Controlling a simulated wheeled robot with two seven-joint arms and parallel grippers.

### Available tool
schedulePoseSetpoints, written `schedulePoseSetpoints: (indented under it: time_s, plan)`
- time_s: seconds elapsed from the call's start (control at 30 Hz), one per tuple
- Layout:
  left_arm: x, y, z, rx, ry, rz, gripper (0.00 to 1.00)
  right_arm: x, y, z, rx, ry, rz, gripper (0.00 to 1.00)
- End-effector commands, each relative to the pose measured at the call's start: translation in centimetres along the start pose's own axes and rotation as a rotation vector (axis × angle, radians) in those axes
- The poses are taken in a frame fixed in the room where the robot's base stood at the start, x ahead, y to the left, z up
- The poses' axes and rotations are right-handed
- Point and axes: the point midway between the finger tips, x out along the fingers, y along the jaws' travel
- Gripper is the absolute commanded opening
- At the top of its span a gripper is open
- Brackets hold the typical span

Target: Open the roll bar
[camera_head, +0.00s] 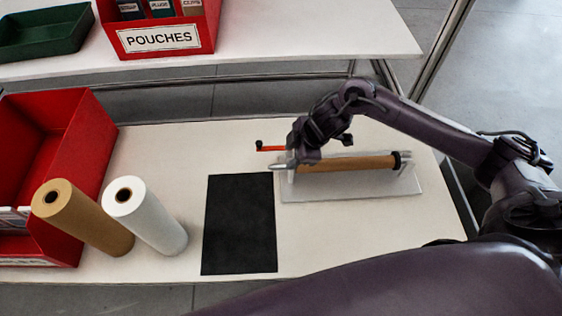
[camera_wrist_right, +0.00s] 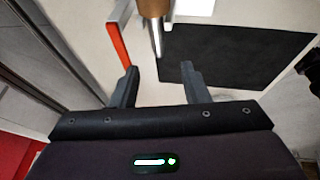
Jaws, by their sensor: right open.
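A thin red bar (camera_head: 272,148) with a dark knob at its left end sticks out from the left end of a roll holder (camera_head: 350,188). A brown roll (camera_head: 345,164) lies across this clear holder, with a metal spindle tip at its left end. My right gripper (camera_head: 300,158) is over that left end and hides where the bar joins. In the right wrist view, my open right gripper (camera_wrist_right: 160,75) is empty. The red bar (camera_wrist_right: 118,38) ends close to the left finger; whether they touch I cannot tell. The metal spindle (camera_wrist_right: 157,38) points between the fingers. My left gripper is out of view.
A black mat (camera_head: 240,224) lies left of the holder. A brown roll (camera_head: 95,225) and a white roll (camera_head: 155,222) stand farther left, beside a red bin (camera_head: 85,140). A shelf above carries a red POUCHES box (camera_head: 160,40) and a green tray (camera_head: 45,35). The table's front right is clear.

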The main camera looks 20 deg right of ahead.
Motion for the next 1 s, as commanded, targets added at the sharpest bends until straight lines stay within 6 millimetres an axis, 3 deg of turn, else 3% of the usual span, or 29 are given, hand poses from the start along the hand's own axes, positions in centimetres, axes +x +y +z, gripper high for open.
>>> schedulePoseSetpoints:
  time_s: [0.07,0.23,0.6,1.0]
  plan:
    - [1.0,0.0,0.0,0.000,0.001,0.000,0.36,0.9,-0.2,0.4,0.000,0.000,0.000,0.41]
    - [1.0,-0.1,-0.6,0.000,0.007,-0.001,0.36,2.2,-0.1,0.3,0.001,0.000,-0.001,0.41]
    - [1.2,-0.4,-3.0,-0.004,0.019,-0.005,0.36,7.7,-0.2,0.3,0.001,0.000,-0.001,0.41]
    - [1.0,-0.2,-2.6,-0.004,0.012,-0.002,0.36,8.5,-0.1,0.3,0.000,0.000,0.001,0.41]
